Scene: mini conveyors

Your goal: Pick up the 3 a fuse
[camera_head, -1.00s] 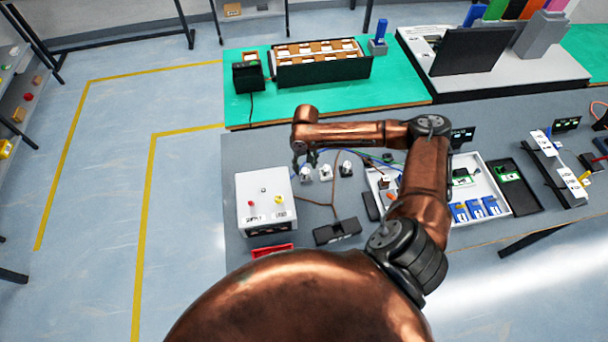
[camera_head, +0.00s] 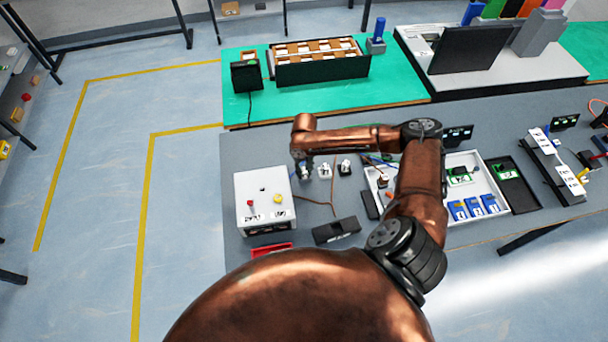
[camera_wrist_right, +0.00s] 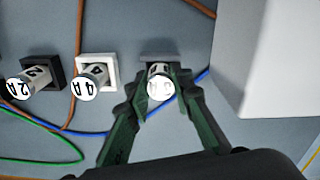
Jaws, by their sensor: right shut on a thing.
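My right gripper (camera_head: 303,169) is at the left end of a short row of fuses on the grey bench. In the right wrist view its two fingers (camera_wrist_right: 155,112) are shut on a pale round-ended fuse (camera_wrist_right: 159,86). Glare and the fingers obscure its label, so I cannot read it fully. This fuse is at a grey socket (camera_wrist_right: 160,59); I cannot tell whether it is still seated. Beside it are a 4 A fuse (camera_wrist_right: 83,87) in a white socket and a 2 A fuse (camera_wrist_right: 20,87) in a black socket. My left gripper is not in view.
A white box (camera_head: 262,190) with red and yellow buttons stands close by the gripper. Brown, blue and green wires run around the sockets. A white tray (camera_head: 463,159) with blue parts lies to the right, partly behind my arm. A black block (camera_head: 336,230) lies in front.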

